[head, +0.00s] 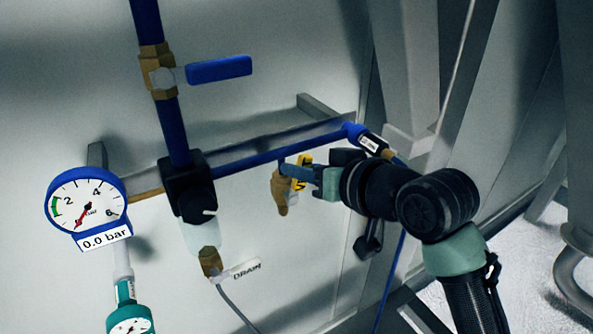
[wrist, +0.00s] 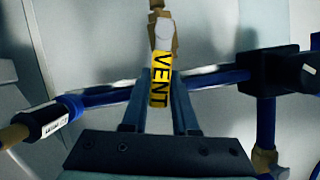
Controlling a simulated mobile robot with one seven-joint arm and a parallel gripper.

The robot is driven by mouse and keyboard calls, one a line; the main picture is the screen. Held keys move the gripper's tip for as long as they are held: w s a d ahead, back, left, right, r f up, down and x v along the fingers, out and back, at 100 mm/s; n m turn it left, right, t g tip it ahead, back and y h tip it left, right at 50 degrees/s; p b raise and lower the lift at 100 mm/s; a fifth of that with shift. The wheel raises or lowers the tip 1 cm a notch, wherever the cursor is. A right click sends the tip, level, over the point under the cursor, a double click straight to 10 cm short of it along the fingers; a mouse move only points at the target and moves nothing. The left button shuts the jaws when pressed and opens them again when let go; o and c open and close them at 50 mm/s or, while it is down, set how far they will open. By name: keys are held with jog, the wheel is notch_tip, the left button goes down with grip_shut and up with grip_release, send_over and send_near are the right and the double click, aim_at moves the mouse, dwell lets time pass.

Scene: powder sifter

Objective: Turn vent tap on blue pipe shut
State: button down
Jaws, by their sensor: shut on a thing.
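The vent tap is a small brass valve (head: 280,192) hanging under the thin horizontal blue pipe (head: 250,157). Its yellow lever marked VENT (head: 304,161) shows partly behind my gripper in the head view. In the wrist view the yellow VENT lever (wrist: 160,78) points from the brass body (wrist: 160,22) toward my gripper. My gripper (wrist: 158,98) is shut on the lever, with one finger on each side of it. In the head view my gripper (head: 298,172) reaches in from the right, close beside the brass body. The lever's far end is partly hidden between the fingers.
A blue-handled valve (head: 218,69) sits on the upright blue pipe. A gauge (head: 86,208) reading 0.0 bar is at the left. A black regulator (head: 187,187) with a DRAIN tap (head: 232,269) stands left of the vent tap. Metal frame posts (head: 485,110) rise at right.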

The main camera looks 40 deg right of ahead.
jog(key=s+d+f+m+t+y+b, duration=0.1)
jog(key=d+f+m+t+y, duration=0.3)
jog(key=m, duration=0.7)
jog(key=shift+d+f+m+y+b, duration=0.25)
jog(key=shift+f+b, duration=0.25)
jog(key=shift+f, duration=0.45)
jog(key=c, duration=0.7)
grip_release()
